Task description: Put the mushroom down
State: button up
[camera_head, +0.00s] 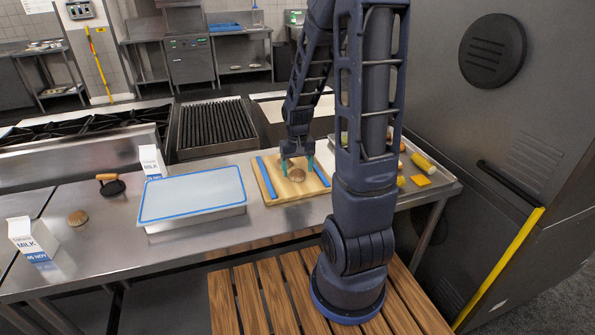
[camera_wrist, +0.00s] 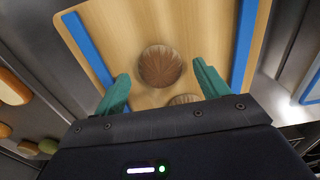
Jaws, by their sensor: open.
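A round brown mushroom (camera_wrist: 160,66) rests on a wooden board (camera_wrist: 110,25) in the wrist view, just beyond and between my fingertips, apart from both. A second round brown piece (camera_wrist: 184,99) shows partly behind the gripper body's edge. In the head view a brown mushroom (camera_head: 296,174) sits on the board (camera_head: 267,181), between blue strips on its left and right sides. My gripper (camera_head: 297,166) is open, its green fingers low over the board. Nothing is held between them in the wrist view (camera_wrist: 161,85).
A blue-rimmed tray (camera_head: 192,192) stands left of the board. Yellow food (camera_head: 422,162) lies to the right, near a tall steel cabinet (camera_head: 500,110).

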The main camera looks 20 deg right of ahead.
aim_at(298, 171)
notch_tip(298, 171, up, 10)
jog(key=s+d+r+t, duration=0.1)
jog(key=s+r+t, duration=0.3)
jog(key=s+r, duration=0.9)
jog(key=s, duration=0.2)
jog(key=shift+s+r+t, duration=0.3)
jog(key=shift+s+r, duration=0.05)
jog(key=shift+s, duration=0.05)
